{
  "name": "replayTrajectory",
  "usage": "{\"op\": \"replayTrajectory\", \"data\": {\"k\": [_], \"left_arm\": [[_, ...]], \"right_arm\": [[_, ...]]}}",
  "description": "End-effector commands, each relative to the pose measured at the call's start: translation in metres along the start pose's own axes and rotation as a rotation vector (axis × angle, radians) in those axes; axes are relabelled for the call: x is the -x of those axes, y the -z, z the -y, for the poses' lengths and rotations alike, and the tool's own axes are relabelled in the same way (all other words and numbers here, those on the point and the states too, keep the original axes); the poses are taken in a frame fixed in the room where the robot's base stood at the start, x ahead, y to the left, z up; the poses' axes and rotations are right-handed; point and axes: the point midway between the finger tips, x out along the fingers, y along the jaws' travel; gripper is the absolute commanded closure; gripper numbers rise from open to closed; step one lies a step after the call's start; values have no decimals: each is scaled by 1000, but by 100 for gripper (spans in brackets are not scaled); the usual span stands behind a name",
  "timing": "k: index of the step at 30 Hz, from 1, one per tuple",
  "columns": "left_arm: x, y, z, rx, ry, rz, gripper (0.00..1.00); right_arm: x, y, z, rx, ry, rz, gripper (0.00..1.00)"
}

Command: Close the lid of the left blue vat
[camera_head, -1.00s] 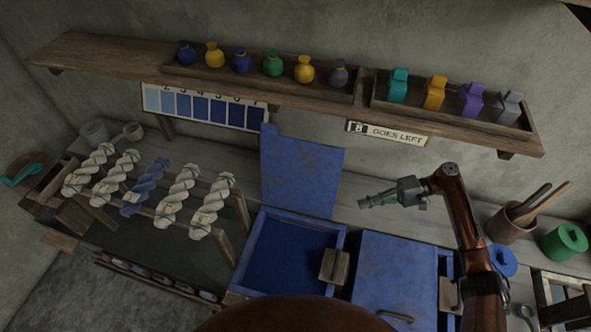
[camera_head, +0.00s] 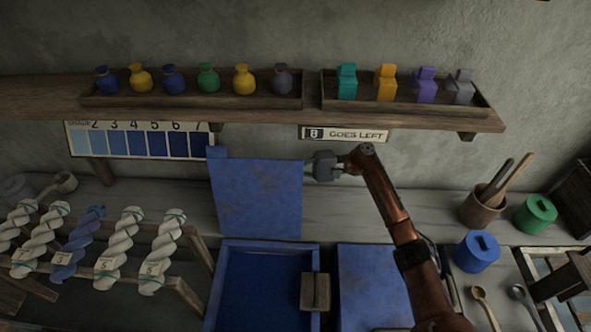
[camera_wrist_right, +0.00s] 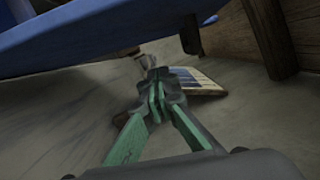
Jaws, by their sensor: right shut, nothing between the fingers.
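The left blue vat (camera_head: 262,290) stands open, with dark blue liquid inside. Its blue lid (camera_head: 258,200) is raised nearly upright at the vat's back edge. My right gripper (camera_head: 320,166) is at the lid's upper right edge in the head view, its fingers hidden behind the lid. In the right wrist view the green-padded fingers of the right gripper (camera_wrist_right: 157,85) are shut and empty. The blue lid (camera_wrist_right: 100,28) crosses the top of that view, close to the fingers; I cannot tell whether they touch. My left gripper is not in view.
The right vat's lid (camera_head: 372,285) lies flat. A wooden block (camera_head: 314,291) sits at the left vat's right rim. A shelf (camera_head: 400,112) with bottles runs above, over a shade chart (camera_head: 140,140). Yarn skeins (camera_head: 120,245) hang at left. A blue pot (camera_head: 477,252) stands right.

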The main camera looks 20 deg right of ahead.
Motion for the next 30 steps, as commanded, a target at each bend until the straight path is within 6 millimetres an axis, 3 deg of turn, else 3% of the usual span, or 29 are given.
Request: {"op": "replayTrajectory", "data": {"k": [2,12,30], "left_arm": [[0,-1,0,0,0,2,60],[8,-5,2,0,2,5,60],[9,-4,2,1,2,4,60]], "right_arm": [[-18,-1,-1,1,-1,3,100],[-23,-35,-1,1,-3,-1,100],[-28,-42,0,15,-5,4,100]]}}
